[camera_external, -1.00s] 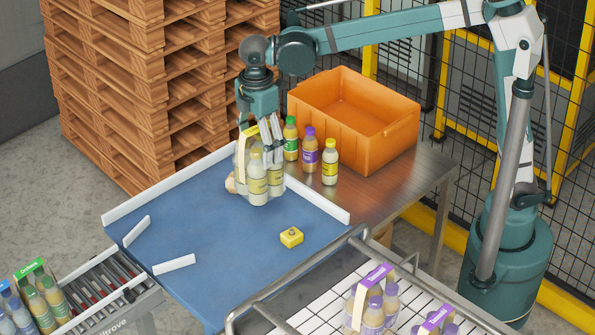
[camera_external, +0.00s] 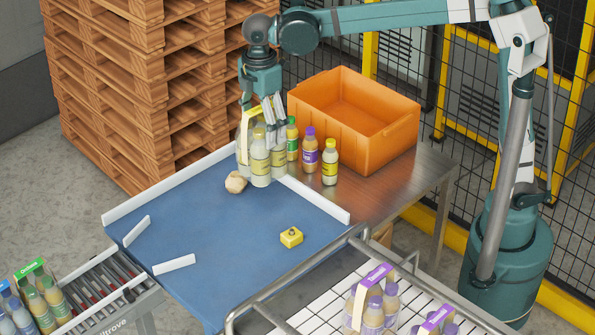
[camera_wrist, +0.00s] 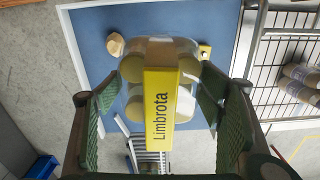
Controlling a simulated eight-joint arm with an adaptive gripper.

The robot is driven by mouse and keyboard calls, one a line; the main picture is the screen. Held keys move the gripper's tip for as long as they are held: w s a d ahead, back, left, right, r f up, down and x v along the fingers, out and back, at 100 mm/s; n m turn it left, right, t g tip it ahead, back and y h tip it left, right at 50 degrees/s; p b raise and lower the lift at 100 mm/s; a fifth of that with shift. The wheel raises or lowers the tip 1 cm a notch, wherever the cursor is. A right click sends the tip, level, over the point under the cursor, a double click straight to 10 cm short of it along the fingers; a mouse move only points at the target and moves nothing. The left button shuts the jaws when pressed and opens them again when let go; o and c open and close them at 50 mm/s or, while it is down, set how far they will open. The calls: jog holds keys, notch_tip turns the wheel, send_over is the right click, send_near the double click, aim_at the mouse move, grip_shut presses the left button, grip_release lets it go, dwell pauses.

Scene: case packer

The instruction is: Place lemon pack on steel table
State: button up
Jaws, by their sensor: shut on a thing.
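The lemon pack (camera_external: 259,160) is a cluster of pale yellow bottles under a yellow carrier strip. It also shows in the wrist view, with its yellow label reading "Limbrota" (camera_wrist: 160,110). My gripper (camera_external: 268,122) is shut on the pack from above and holds it upright by the far edge of the blue table. In the wrist view the green finger pads (camera_wrist: 160,105) flank the pack. The steel table (camera_external: 405,178) is to the right of the blue surface. Whether the pack touches anything below cannot be told.
An orange crate (camera_external: 355,120) stands on the steel table. Green-capped (camera_external: 292,140), purple-capped (camera_external: 310,150) and yellow-capped (camera_external: 330,162) bottles stand in front of it. A white rail (camera_external: 315,199) edges the blue table (camera_external: 215,235). A round beige object (camera_external: 236,182) and a yellow block (camera_external: 291,237) lie there.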

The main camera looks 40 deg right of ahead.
jog(key=w+d+r, duration=0.1)
jog(key=w+d, duration=0.2)
jog(key=d, duration=1.9)
jog(key=s+d+f, duration=0.1)
jog(key=s+d, duration=0.2)
jog(key=d, duration=0.8)
jog(key=s+d, duration=0.3)
jog(key=d, duration=0.8)
notch_tip(320, 180, down, 22)
jog(key=shift+w+a+f+n+p, duration=0.2)
jog(key=shift+a+n+p, duration=0.1)
jog(key=shift+a+n, duration=0.1)
jog(key=shift+f, duration=3.05)
jog(key=shift+f, duration=2.1)
